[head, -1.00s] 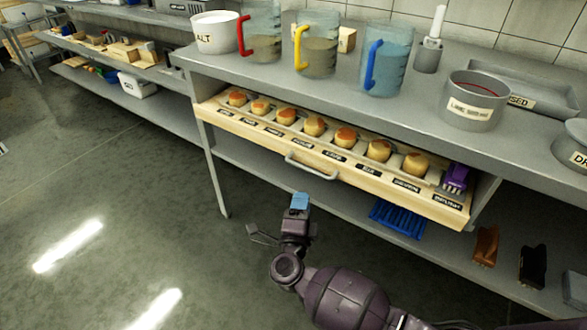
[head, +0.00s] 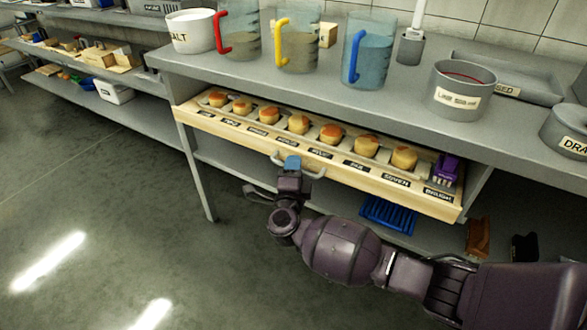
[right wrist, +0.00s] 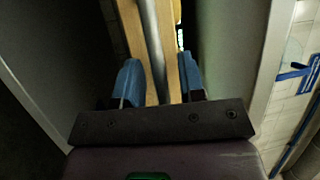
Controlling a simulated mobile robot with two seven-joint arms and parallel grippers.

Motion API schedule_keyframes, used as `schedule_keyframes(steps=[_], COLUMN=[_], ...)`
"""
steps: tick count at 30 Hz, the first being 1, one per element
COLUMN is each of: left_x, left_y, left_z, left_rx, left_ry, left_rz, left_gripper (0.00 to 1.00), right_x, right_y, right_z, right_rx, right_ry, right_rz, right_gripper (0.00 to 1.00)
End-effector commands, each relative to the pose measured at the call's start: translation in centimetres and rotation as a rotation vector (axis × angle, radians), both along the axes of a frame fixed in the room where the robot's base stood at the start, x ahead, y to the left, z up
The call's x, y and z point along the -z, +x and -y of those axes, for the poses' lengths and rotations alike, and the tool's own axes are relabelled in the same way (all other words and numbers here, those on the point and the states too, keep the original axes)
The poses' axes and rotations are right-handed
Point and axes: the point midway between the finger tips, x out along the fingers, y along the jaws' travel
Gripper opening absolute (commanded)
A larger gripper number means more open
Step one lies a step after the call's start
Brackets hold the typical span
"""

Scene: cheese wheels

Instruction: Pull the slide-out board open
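The slide-out board (head: 285,146) is a pale wooden tray under the grey counter, with a row of small round cheeses and black labels along its front. A metal bar handle (head: 314,174) is fixed to its front edge. My right gripper (head: 291,164) is at the handle, its blue fingertip overlapping the left part of the bar. In the right wrist view, the handle bar (right wrist: 152,40) runs between the two blue fingers of the gripper (right wrist: 160,82), nearer the left one. The fingers stand apart, with space beside the bar. My left gripper is not in view.
The counter (head: 330,90) above holds measuring jugs, a white tub (head: 192,32) and a grey pot (head: 460,90). A purple brush (head: 445,172) lies at the board's right end. A blue object (head: 388,213) is on the shelf below. The floor in front is clear.

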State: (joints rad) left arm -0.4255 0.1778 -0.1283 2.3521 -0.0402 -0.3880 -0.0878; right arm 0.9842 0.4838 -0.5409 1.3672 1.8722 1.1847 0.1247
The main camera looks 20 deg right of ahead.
Motion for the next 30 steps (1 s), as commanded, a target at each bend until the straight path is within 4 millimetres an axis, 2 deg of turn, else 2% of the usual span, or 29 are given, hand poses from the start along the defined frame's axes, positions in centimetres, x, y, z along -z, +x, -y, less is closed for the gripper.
schedule_keyframes(steps=[8, 15, 25, 30], left_x=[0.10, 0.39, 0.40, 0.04], left_y=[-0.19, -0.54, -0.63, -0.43], left_z=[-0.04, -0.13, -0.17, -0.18], left_rx=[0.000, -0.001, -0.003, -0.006], left_ry=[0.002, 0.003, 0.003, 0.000], left_rz=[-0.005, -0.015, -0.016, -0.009], left_gripper=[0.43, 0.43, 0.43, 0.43], right_x=[-0.03, -0.03, -0.03, -0.07], right_y=[0.06, 0.05, -0.05, -0.66], right_z=[0.04, 0.04, -0.08, -0.86], right_rx=[0.000, 0.000, 0.000, 0.001], right_ry=[-0.001, -0.001, 0.000, 0.002], right_rz=[0.000, 0.000, 0.000, -0.001], right_gripper=[0.35, 0.00, 0.00, 0.00])
